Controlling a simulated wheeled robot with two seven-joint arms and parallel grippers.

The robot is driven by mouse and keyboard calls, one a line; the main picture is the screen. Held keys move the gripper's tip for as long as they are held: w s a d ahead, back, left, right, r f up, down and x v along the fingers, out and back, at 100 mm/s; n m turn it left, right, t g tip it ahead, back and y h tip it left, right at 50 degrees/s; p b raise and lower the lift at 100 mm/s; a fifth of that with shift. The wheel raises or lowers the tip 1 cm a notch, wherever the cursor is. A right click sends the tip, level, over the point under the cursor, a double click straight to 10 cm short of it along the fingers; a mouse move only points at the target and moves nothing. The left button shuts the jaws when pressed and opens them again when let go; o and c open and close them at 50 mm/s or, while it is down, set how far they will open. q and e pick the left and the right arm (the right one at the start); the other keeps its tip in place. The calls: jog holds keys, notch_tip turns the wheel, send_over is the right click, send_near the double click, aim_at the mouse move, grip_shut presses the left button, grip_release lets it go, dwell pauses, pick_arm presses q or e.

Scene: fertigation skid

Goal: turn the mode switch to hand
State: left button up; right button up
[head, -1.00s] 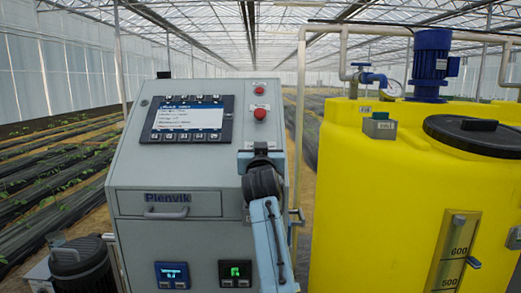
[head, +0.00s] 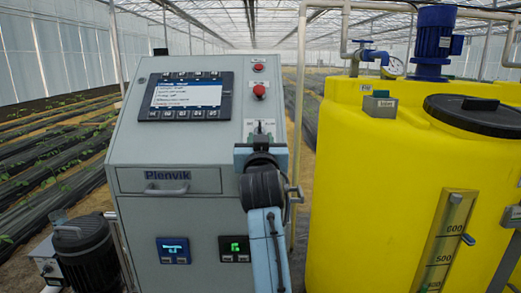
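The grey control cabinet (head: 150,215), labelled Plenvik, stands in the middle of the head view. A pale plate with a small upright part (head: 259,128), likely the mode switch, is on its sloped face below the red button. Its lower part is hidden behind my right gripper (head: 260,148), so I cannot read its position. My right gripper is seen from behind, at the plate's lower edge. Its fingertips are hidden, and I cannot tell whether it touches the switch. My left gripper is out of view.
A red mushroom button (head: 259,90) and small red lamp (head: 259,68) sit above the plate. A display (head: 186,95) is to the left. A drawer handle (head: 166,190) sticks out below. A yellow tank (head: 380,190) stands close on the right.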

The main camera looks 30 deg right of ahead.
jog(key=shift+v, duration=2.25)
